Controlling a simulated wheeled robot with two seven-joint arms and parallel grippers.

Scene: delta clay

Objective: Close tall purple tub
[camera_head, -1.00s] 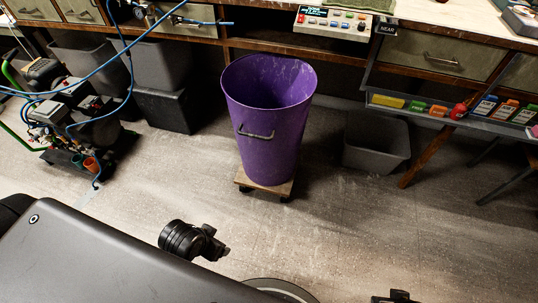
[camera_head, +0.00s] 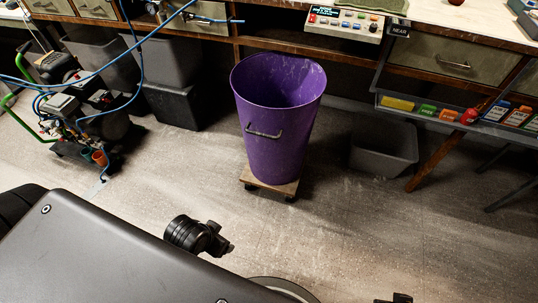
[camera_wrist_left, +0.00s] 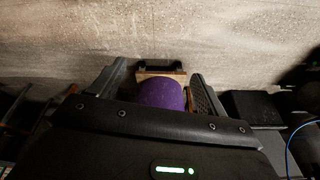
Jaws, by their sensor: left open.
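The tall purple tub (camera_head: 277,135) stands upright on a small wooden wheeled dolly (camera_head: 270,185) in the middle of the head view. Its top is open, with no lid on it, and a grey handle (camera_head: 264,132) is on its near side. In the left wrist view the tub (camera_wrist_left: 161,93) and the dolly (camera_wrist_left: 160,73) show between the fingers of my left gripper (camera_wrist_left: 158,80). Those fingers are spread apart and hold nothing. I cannot tell how far the tub is from them. My right gripper cannot be made out.
A workbench with drawers (camera_head: 442,54) and a button panel (camera_head: 343,22) runs behind the tub. A grey bin (camera_head: 384,150) stands to its right, and dark bins (camera_head: 172,105) and a hose-covered machine (camera_head: 85,112) to its left. The floor (camera_head: 330,235) in front is clear.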

